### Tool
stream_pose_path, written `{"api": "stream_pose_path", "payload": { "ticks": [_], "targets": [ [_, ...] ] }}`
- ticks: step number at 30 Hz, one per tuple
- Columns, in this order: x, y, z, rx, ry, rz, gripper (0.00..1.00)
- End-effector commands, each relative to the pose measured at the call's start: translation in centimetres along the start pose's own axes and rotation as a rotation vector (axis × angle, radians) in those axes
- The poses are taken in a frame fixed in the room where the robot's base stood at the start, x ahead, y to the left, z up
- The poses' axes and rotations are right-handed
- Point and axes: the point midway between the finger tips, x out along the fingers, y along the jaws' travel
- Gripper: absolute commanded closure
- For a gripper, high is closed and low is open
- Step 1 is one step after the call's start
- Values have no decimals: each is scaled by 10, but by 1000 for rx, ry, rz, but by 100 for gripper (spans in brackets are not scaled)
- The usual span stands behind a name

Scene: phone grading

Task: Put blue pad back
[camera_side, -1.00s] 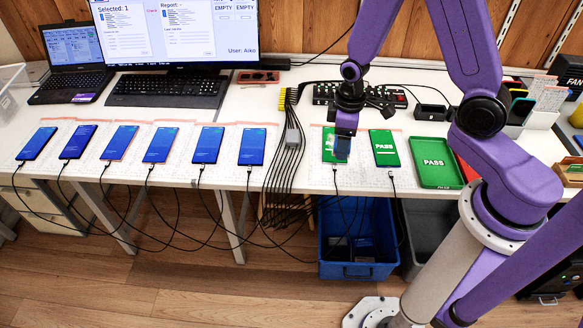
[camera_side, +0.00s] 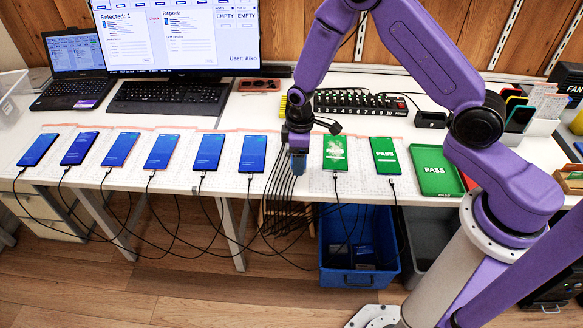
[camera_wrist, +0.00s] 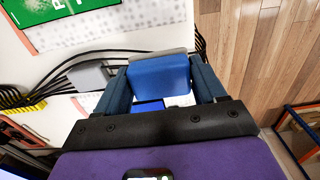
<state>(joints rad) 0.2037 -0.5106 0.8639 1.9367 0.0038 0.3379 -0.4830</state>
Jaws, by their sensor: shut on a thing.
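My gripper (camera_side: 298,163) is over the cable bundle, between the row of blue-screen phones and the green-screen phones. In the wrist view, my gripper (camera_wrist: 163,85) is shut on the blue pad (camera_wrist: 159,77), a blue block with a grey edge. The pad is held between both fingers, above the table. In the side view the pad (camera_side: 298,164) shows only as a small blue-grey patch at the fingertips. A green PASS phone (camera_side: 335,152) lies just right of my gripper. A blue-screen phone (camera_side: 252,153) lies just left of it.
A second green phone (camera_side: 384,155) and a green PASS tray (camera_side: 437,188) lie farther right. Black cables hang over the table's front edge. A grey block (camera_wrist: 88,76) sits on the cables. A blue bin (camera_side: 360,277) stands on the floor below.

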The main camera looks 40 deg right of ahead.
Motion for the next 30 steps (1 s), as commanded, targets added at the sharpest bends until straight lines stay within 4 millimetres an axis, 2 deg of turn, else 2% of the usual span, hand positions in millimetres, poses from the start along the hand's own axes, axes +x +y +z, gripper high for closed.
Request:
{"api": "stream_pose_path", "payload": {
  "ticks": [3,6,11,18,30],
  "targets": [
    [15,7,-9,1,-1,0,59],
    [22,11,-15,1,0,0,59],
    [29,14,-19,1,0,0,59],
    [57,15,-21,1,-2,-1,59],
    [63,15,-21,1,1,0,59]
  ]
}}
